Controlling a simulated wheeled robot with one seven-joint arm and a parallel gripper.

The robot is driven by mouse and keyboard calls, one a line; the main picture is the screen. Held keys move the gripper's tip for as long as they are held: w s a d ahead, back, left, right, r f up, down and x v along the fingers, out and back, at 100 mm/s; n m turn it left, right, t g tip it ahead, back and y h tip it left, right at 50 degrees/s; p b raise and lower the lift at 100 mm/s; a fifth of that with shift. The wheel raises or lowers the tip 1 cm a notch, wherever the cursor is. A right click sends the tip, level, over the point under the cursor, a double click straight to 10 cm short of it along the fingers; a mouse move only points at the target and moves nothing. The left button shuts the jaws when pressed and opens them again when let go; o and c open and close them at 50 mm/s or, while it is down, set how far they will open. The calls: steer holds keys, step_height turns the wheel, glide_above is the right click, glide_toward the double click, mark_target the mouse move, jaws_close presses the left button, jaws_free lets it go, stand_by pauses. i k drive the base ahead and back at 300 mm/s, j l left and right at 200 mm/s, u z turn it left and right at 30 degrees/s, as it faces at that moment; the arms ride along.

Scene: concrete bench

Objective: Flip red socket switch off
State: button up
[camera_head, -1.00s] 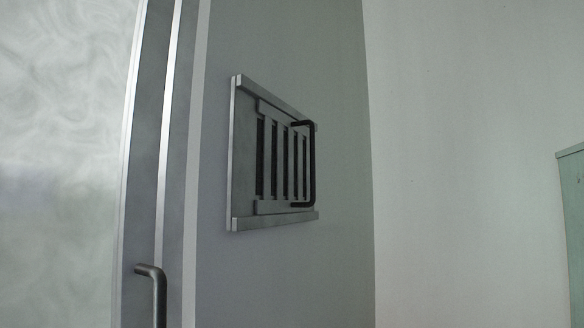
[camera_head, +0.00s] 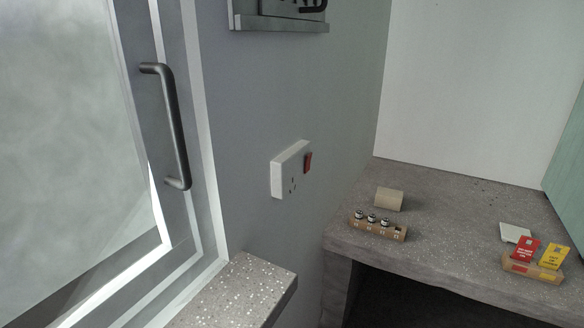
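A white wall socket (camera_head: 284,170) is fixed to the grey wall, just right of the door frame. Its red switch (camera_head: 308,162) sits on the right part of its face. The switch is small and seen at an angle, so I cannot tell which way it is set. My gripper is not in view.
A speckled ledge (camera_head: 240,290) lies below the socket. A door handle (camera_head: 170,125) sticks out at left.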

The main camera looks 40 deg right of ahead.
mark_target(308, 163)
steer(key=i+l+z, duration=0.1)
steer(key=z, duration=0.7)
steer(key=i+z, duration=0.15)
steer(key=z, duration=0.25)
steer(key=i+z, duration=0.15)
steer(key=z, duration=0.25)
